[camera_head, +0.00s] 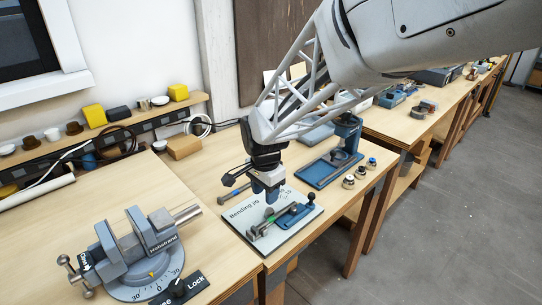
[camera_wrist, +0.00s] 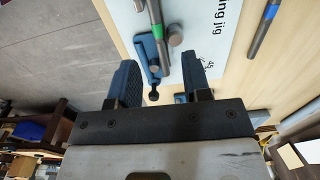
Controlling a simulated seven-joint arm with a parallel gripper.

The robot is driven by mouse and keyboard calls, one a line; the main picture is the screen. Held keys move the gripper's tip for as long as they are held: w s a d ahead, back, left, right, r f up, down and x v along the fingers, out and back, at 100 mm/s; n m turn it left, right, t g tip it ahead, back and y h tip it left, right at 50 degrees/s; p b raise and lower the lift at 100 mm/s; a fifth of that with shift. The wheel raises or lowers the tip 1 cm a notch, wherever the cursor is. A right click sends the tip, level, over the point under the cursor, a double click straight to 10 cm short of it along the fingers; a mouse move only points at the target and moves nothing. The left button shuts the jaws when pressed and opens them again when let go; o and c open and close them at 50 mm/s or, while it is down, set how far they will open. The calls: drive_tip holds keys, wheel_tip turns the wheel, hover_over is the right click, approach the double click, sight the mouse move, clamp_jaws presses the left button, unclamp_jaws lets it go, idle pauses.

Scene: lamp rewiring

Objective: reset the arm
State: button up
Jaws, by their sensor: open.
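My gripper (camera_head: 270,190) hangs from my arm just above the bending jig (camera_head: 283,237) on the wooden bench. In the wrist view its two dark blue fingers (camera_wrist: 156,84) stand apart with nothing held between them. The bending jig is a light plate with printed lettering, and it also shows in the wrist view (camera_wrist: 213,18). A rod with a green band (camera_head: 283,219) lies on the jig; the rod also shows in the wrist view (camera_wrist: 158,38), beyond the fingertips. A blue handle piece (camera_head: 308,208) sits at the jig's right side.
A grey vise (camera_head: 135,250) with an angle dial stands at the front left. A blue fixture (camera_head: 330,170) and several small round parts (camera_head: 360,172) are behind and right of the jig. A cardboard box (camera_head: 184,147) sits near the wall shelf. The bench left of the jig has bare room.

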wheel_tip(320, 180, up, 8)
idle(0.9)
drive_tip(key=shift+s, duration=0.1)
drive_tip(key=s+d+r+n+t, duration=0.2)
drive_tip(key=s+d+n, duration=0.6)
drive_tip(key=s+d, duration=1.4)
drive_tip(key=shift+s+r+n, duration=0.2)
drive_tip(key=shift+s+n, duration=0.2)
drive_tip(key=shift+s, duration=0.7)
